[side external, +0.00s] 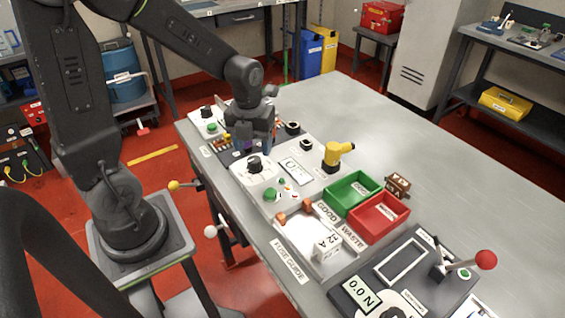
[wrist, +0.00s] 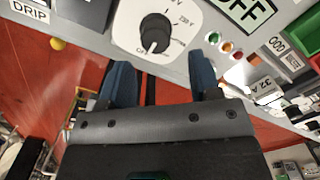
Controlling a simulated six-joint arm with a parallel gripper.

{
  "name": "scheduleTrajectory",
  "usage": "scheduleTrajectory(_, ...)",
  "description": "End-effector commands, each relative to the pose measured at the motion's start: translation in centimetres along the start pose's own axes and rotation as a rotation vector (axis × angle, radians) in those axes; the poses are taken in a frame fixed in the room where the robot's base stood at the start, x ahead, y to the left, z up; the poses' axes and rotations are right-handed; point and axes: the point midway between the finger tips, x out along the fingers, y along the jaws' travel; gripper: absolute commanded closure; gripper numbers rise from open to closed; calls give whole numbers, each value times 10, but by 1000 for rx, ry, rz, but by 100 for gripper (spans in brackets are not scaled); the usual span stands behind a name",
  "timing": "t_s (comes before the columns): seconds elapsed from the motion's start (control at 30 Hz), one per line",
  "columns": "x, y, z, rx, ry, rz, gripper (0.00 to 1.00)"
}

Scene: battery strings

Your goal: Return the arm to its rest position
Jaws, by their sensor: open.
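My gripper (wrist: 163,82) is open, with its two blue fingers apart and nothing between them in the wrist view. In the side external view it hangs over the back left part of the bench, by the panel with the black knob. In the wrist view that white panel with a black rotary knob (wrist: 155,30) lies just beyond the fingertips. The knob also shows in the side external view (side external: 254,163), just in front of the gripper. Whether the gripper touches anything below it cannot be told. The fingertips are partly hidden in the side external view.
A yellow tool (side external: 336,153), a green bin (side external: 352,193) and a red bin (side external: 379,217) stand in mid-bench. A white block (side external: 326,247) sits in the fuse guide tray. A red-knobbed lever (side external: 486,260) rises at the front right. The bench's far right (side external: 440,160) is clear.

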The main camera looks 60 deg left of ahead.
Motion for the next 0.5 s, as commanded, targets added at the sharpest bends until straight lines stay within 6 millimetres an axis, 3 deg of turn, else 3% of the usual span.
scheduleTrajectory(0.5,-84,-12,-54,-1175,-92,-229,43)
